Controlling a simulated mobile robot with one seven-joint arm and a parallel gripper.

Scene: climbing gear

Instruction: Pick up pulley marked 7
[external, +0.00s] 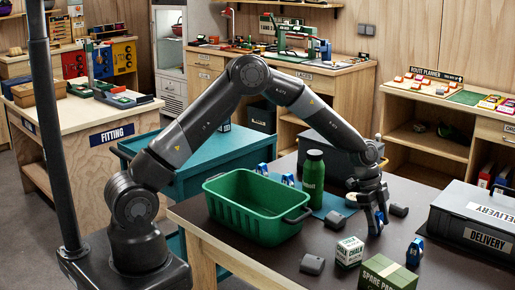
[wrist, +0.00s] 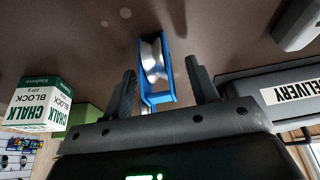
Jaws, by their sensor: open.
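A blue pulley with a silver wheel (wrist: 154,62) stands between the fingers of my gripper (wrist: 161,68) in the wrist view. No gap closes on it; a finger is on each side, apart from it. In the external view my gripper (external: 374,216) points down over the dark table, with the blue pulley (external: 379,222) showing at its fingers. Another blue pulley (external: 414,251) stands to the right and nearer. Two more blue pulleys, one here (external: 263,169) and one here (external: 288,179), are behind the green crate. I cannot read a number on any pulley.
The green crate (external: 228,212) is left of my gripper, beside a green bottle (external: 313,176). A chalk block box (external: 349,252) and a spare parts box (external: 388,274) stand in front. The grey delivery case (external: 480,238) is at right. Small grey blocks (external: 312,264) lie around.

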